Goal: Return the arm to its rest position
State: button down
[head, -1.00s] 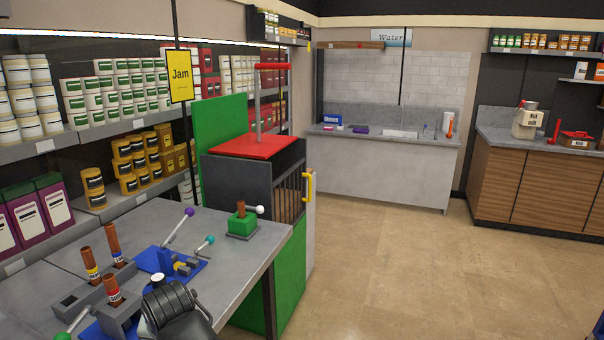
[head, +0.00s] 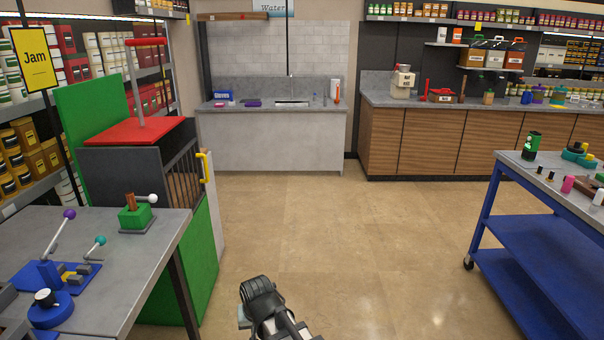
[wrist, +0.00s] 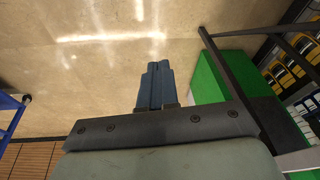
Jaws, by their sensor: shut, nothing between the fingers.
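My gripper (wrist: 156,68) shows in the wrist view with its two blue fingers together and nothing between them. It is over open tan floor (wrist: 90,75), apart from any object. In the head view, part of my arm (head: 265,305) shows at the bottom middle, over the floor to the right of the grey workbench (head: 125,250). The fingers cannot be made out in the head view.
The green-sided machine with a red top (head: 140,131) stands left. A blue fixture (head: 50,308) and green block (head: 135,217) sit on the bench. A blue cart (head: 530,255) stands right. Floor between is clear. A sink counter (head: 270,140) is behind.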

jog(key=s+d+f+m+g, duration=0.1)
jog(key=d+f, duration=0.4)
jog(key=d, duration=0.5)
jog(key=s+d+f+m+g+h, duration=0.1)
jog(key=d+f, duration=0.4)
jog(key=d, duration=0.5)
jog(key=s+d+f+g, duration=0.1)
jog(key=d+f, duration=0.4)
jog(key=d, duration=0.5)
jog(key=s+f+g, duration=0.3)
jog(key=s+f, duration=0.7)
jog(key=s, duration=0.5)
jog(key=s+f+g, duration=0.3)
jog(key=s+f, duration=0.7)
jog(key=s, duration=0.5)
jog(key=shift+f, duration=0.3)
jog(key=c, duration=1.9)
grip_release()
jog(key=shift+w, duration=0.1)
